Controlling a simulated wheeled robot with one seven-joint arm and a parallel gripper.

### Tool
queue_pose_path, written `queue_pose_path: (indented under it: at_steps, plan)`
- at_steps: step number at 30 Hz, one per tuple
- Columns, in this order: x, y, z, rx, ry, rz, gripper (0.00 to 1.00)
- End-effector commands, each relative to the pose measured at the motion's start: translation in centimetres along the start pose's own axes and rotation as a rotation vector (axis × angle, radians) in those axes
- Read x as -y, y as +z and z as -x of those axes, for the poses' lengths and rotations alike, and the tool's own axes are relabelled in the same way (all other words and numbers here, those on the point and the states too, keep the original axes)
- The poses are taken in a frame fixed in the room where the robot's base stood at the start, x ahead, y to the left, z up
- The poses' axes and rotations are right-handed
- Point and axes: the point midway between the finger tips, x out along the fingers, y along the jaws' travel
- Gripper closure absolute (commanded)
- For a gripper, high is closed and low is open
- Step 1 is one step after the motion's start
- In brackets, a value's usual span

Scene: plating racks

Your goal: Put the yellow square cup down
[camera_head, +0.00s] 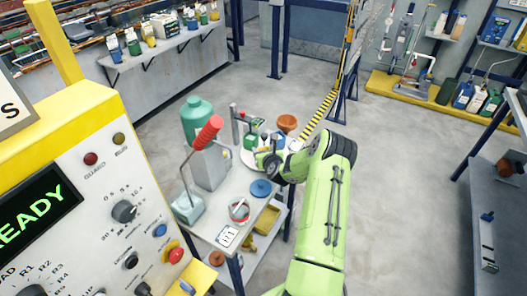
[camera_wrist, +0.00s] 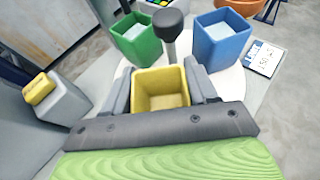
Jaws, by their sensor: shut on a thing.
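The yellow square cup (camera_wrist: 161,88) is between the two fingers of my gripper (camera_wrist: 160,95) in the wrist view, upright with its open top showing. My gripper is shut on it, over a round white plate or turntable (camera_wrist: 229,82). Whether the cup's base touches the white surface is hidden. A green square cup (camera_wrist: 137,40) and a blue square cup (camera_wrist: 221,40) stand just beyond it on the white surface. In the head view my gripper (camera_head: 272,162) is over the small table, and the yellow cup cannot be made out there.
A grey post with a round knob (camera_wrist: 169,25) stands right behind the yellow cup. A grey block with a yellow top (camera_wrist: 52,98) is at left.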

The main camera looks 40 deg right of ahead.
Motion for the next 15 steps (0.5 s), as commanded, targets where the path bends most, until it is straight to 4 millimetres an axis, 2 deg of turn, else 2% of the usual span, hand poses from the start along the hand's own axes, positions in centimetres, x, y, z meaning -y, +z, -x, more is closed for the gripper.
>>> queue_pose_path:
  at_steps: [5,6,11,15]
  plan:
    - [0.02,-0.37,-0.11,0.000,0.000,0.000,0.75]
    - [0.02,-0.42,-0.13,0.000,0.000,0.000,0.41]
    - [0.02,-0.33,-0.09,0.000,0.000,0.000,0.17]
    - [0.01,-0.33,-0.08,0.000,0.000,0.000,0.17]
